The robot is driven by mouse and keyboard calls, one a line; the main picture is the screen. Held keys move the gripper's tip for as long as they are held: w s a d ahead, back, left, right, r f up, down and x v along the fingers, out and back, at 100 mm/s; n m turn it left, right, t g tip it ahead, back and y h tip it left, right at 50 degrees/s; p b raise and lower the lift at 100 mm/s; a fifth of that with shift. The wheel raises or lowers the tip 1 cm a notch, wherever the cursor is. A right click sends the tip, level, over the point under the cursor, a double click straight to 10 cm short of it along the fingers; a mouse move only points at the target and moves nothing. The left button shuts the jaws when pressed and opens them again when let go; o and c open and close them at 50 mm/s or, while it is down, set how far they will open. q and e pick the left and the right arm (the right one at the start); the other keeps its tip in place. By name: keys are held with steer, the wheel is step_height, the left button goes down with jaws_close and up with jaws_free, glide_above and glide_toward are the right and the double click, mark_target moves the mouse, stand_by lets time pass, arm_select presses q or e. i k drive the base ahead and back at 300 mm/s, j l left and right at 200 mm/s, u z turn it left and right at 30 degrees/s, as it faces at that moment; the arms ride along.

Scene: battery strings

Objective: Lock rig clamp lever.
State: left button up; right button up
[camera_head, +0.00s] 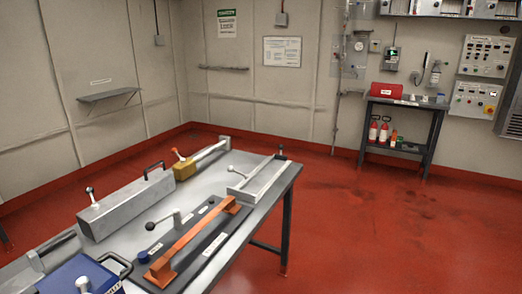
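The steel-topped bench (217,170) holds several fixtures with levers, and I cannot tell which one is the rig clamp. A lever with a black knob (151,226) leans left on a dark plate (203,233), beside a long orange bar (195,239). A red-tipped lever (176,153) sits on a yellow block (184,170). Neither gripper is in view.
A blue box (75,276) with a black handle is at the near left, cut off by the frame. A side table (407,104) with a red case (386,90) stands by the back wall. Red floor (370,220) right of the bench is clear.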

mark_target(161, 219)
steer(key=i+l, duration=0.4)
steer(key=i+l+u, duration=0.25)
steer(key=i+l, duration=0.15)
steer(key=i+l+u, duration=0.2)
steer(key=i+l, duration=0.15)
steer(key=l, duration=0.2)
